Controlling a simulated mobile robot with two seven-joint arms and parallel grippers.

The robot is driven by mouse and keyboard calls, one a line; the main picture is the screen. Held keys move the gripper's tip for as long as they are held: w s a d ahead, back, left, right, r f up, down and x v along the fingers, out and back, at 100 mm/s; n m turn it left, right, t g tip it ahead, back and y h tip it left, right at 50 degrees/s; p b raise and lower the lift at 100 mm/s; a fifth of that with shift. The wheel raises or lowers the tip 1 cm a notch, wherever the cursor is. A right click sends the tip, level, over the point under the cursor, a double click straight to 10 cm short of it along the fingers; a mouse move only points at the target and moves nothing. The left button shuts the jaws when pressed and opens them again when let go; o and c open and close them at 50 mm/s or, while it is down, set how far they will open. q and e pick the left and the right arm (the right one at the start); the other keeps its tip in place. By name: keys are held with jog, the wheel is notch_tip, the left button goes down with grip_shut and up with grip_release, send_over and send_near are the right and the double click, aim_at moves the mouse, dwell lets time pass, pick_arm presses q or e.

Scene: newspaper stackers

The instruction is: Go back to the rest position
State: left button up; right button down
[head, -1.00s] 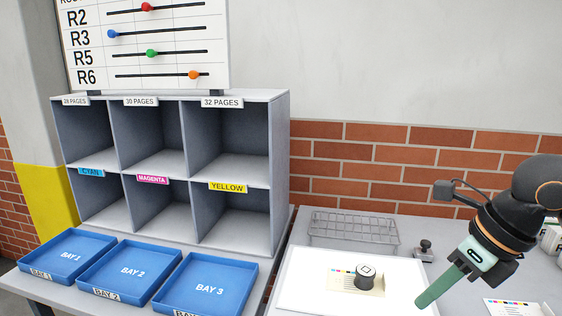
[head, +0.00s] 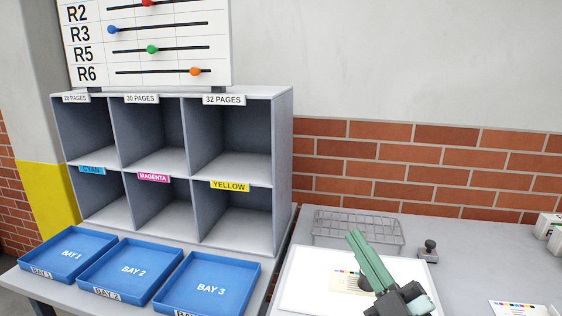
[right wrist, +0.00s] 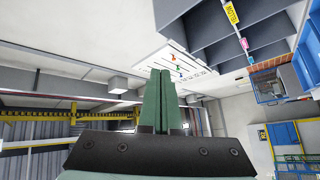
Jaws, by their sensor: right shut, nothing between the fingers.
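My right gripper (head: 368,262) is at the lower right of the head view, its green fingers shut with nothing between them. The fingers point up and to the left, in front of the white board (head: 305,290) on the table. In the right wrist view the shut green fingers (right wrist: 158,100) point up toward the ceiling, with the slider board (right wrist: 172,65) behind them. A card with colour patches (head: 347,281) lies on the white board, partly hidden by my gripper. My left gripper does not show.
A grey six-compartment shelf (head: 292,150) stands at the left, with blue trays for bay 1 (head: 70,256), bay 2 (head: 130,272) and bay 3 (head: 208,288) before it. A wire rack (head: 357,229) and a small stamp-like object (head: 429,249) stand behind the gripper.

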jog(key=s+d+f+m+g+h, duration=0.2)
jog(key=d+f+m+g+h, duration=0.1)
jog(key=f, duration=0.5)
jog(key=s+d+f+m+g+h, duration=0.2)
jog(key=d+f+m+g+h, duration=0.15)
jog(key=f, duration=0.35)
jog(key=s+d+f+m+g+h, duration=0.2)
jog(key=f+m, duration=0.2)
jog(key=f, duration=0.4)
jog(key=s+f+m+g, duration=0.2)
jog(key=s+f+g, duration=0.85)
jog(key=s, duration=0.65)
jog(key=w+a+f+t+y, duration=0.1)
jog(key=w+a+f+t, duration=0.1)
jog(key=f, duration=0.4)
jog(key=w+a+f+t+y, duration=0.1)
jog(key=w+a+f+t, duration=0.1)
jog(key=f+t, duration=0.3)
notch_tip(320, 180, down, 2)
jog(key=shift+f+b, duration=0.2)
jog(key=shift+b, duration=0.1)
